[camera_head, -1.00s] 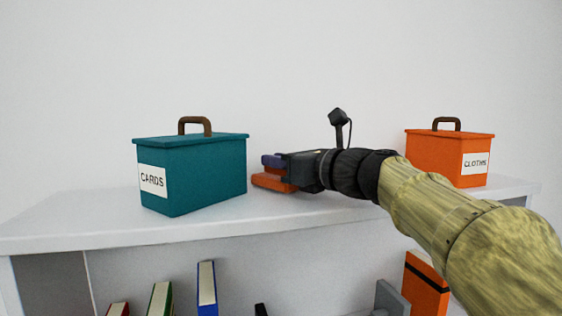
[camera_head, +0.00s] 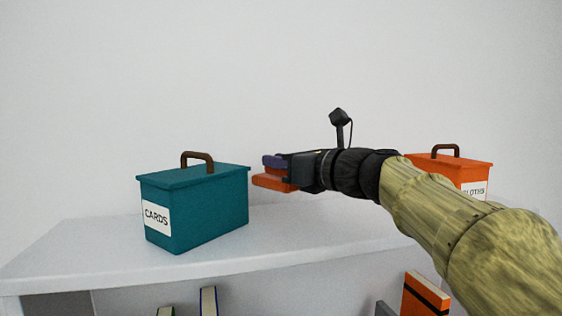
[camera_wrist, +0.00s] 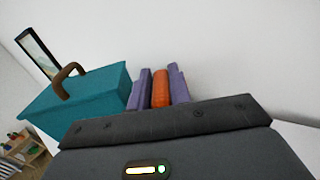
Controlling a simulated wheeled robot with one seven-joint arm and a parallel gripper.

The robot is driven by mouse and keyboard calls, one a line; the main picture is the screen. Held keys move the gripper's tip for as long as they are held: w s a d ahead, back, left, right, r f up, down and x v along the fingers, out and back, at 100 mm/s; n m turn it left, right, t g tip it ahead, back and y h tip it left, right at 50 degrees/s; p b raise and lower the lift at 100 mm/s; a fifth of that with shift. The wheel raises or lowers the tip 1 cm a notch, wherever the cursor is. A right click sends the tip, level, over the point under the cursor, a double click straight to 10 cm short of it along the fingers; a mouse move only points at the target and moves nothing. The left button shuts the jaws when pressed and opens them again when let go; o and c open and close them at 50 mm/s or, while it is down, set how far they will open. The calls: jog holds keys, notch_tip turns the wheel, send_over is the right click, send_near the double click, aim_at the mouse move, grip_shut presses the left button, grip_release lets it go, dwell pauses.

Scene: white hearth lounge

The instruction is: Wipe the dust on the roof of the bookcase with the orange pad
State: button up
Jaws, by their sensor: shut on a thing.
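My gripper (camera_head: 274,172) is shut on the orange pad (camera_head: 270,182). In the wrist view the pad (camera_wrist: 160,88) sits between the two purple fingers of my gripper (camera_wrist: 159,86). The pad shows against the wall, above the back edge of the white bookcase roof (camera_head: 90,252), and looks clear of the surface. It is just right of the teal box. I cannot make out any dust on the visible part of the roof.
A teal box labelled CARDS (camera_head: 200,210) stands on the roof's left part; it also fills the left of the wrist view (camera_wrist: 85,100). An orange CLOTHS box (camera_head: 440,172) stands at the right, partly behind my arm. Books (camera_head: 425,295) stand on the shelf below.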

jog(key=shift+r, duration=0.1)
jog(key=shift+r+p, duration=1.4)
